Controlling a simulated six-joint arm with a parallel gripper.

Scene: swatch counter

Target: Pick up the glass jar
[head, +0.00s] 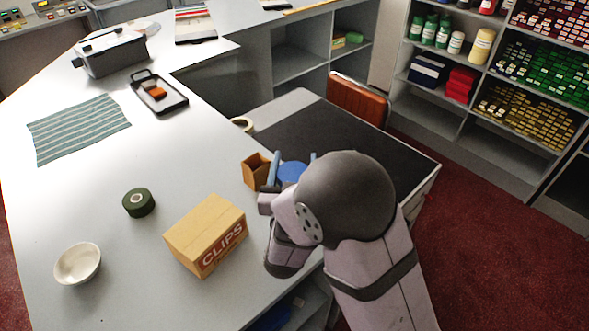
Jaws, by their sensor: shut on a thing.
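My gripper (292,165) is at the counter's inner edge, with one light-blue finger on each side of a round blue top. This blue top (291,173) appears to be the lid of the glass jar, and the gripper is shut on it. The jar's glass body is hidden behind my arm and wrist, so I cannot tell whether it touches a surface below. A small open brown box (256,171) stands just left of the left finger.
A CLIPS carton (205,235) stands in front, left of my wrist. A green round tin (139,202), a white bowl (78,264), a striped cloth (78,128) and a black tray (159,93) lie farther left. A roll of tape (243,124) is behind the brown box.

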